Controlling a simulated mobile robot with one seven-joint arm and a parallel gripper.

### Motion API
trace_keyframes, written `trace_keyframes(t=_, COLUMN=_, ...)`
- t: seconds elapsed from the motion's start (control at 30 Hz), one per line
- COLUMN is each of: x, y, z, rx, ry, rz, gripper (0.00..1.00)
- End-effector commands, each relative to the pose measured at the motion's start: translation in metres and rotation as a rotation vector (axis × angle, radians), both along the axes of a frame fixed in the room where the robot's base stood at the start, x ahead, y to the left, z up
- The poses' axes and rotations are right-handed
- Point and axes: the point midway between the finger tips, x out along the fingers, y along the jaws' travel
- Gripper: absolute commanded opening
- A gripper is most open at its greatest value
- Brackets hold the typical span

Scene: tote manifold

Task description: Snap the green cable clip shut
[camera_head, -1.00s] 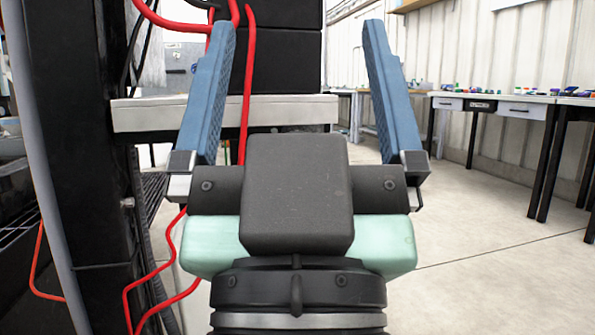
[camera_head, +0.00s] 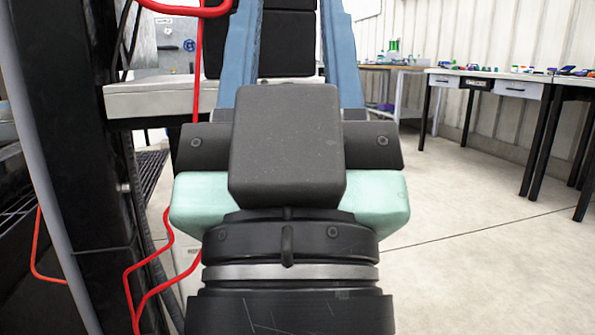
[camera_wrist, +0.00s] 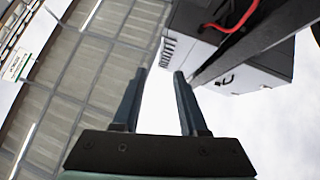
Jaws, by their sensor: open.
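I cannot make out the green cable clip in either view. My gripper (camera_head: 290,20) is in the middle of the head view, its two blue fingers reaching up past the top edge, so their tips are cut off there. The wrist view shows both fingertips of my gripper (camera_wrist: 159,74) with a clear, empty gap between them. The gripper is open and holds nothing. My gripper's body hides part of what lies behind it.
Red cables (camera_head: 198,70) hang at the left beside a dark upright post (camera_head: 60,150). A pale shelf (camera_head: 150,97) lies behind the gripper. Work tables (camera_head: 500,85) with small items stand at the back right. The floor (camera_head: 460,240) at the right is clear.

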Motion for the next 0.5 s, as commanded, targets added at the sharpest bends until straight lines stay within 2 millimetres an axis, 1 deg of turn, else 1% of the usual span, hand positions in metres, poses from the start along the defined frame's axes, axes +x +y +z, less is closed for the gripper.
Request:
trace_keyframes(t=0.03, x=0.000, y=0.000, z=0.022, rx=0.001, ry=0.000, rz=0.001, gripper=0.32)
trace_keyframes(t=0.17, x=0.000, y=0.000, z=0.063, rx=0.001, ry=0.000, rz=0.001, gripper=0.08)
trace_keyframes(t=0.2, x=0.000, y=0.000, z=0.076, rx=0.002, ry=-0.001, rz=0.002, gripper=0.01)
trace_keyframes(t=0.5, x=0.000, y=0.000, z=0.180, rx=0.004, ry=0.000, rz=0.006, gripper=0.00)
